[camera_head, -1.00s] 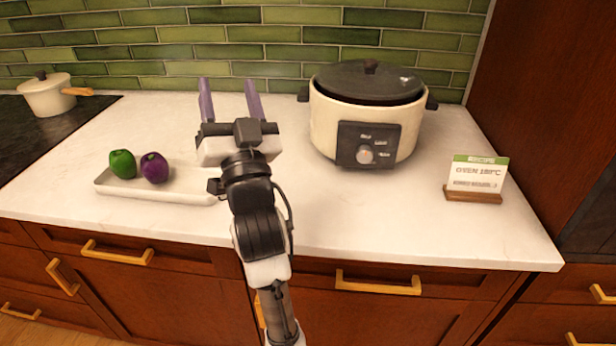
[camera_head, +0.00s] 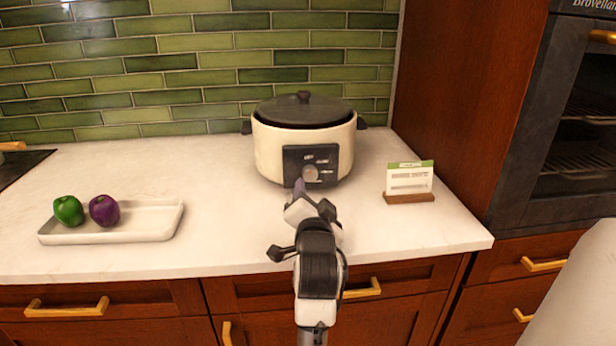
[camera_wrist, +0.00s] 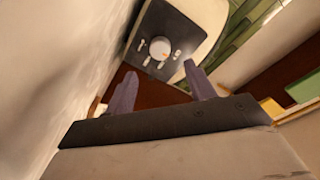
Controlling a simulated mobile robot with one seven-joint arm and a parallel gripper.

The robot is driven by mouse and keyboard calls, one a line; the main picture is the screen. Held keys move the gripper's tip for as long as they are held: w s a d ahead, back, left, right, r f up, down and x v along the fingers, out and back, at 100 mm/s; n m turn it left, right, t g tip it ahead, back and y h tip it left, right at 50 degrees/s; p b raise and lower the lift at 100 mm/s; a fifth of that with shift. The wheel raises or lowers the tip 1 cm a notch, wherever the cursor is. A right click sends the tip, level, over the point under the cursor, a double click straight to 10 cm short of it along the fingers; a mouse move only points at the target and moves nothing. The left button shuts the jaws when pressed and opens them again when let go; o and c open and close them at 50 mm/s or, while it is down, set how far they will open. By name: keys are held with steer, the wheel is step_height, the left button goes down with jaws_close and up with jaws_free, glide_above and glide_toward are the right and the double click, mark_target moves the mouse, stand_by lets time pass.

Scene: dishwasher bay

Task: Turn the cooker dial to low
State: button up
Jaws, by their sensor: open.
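The cooker (camera_head: 270,150) is a round cream pot with a dark lid, standing on the counter against the tiled wall. Its dial (camera_head: 310,173) is a light round knob on a black front panel (camera_head: 328,157) with small white labels too small to read. In the wrist view the dial (camera_wrist: 160,47) shows whole on the panel, beyond the fingertips. My gripper (camera_head: 299,186) is in front of the cooker, just below the dial in the head view. In the wrist view its two purple fingers (camera_wrist: 158,80) are spread apart with nothing between them. I cannot tell the exact gap to the dial.
A small sign (camera_head: 409,180) on a wooden stand is right of the cooker. A white tray (camera_head: 160,217) with a green pepper (camera_head: 68,211) and a purple vegetable (camera_head: 104,210) is at the left. An oven (camera_head: 570,120) is at the far right. The counter between tray and cooker is clear.

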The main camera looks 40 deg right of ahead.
mark_target(310, 176)
steer(key=p+x, duration=0.1)
steer(key=x, duration=0.7)
steer(key=shift+w, duration=0.15)
steer(key=c, duration=1)
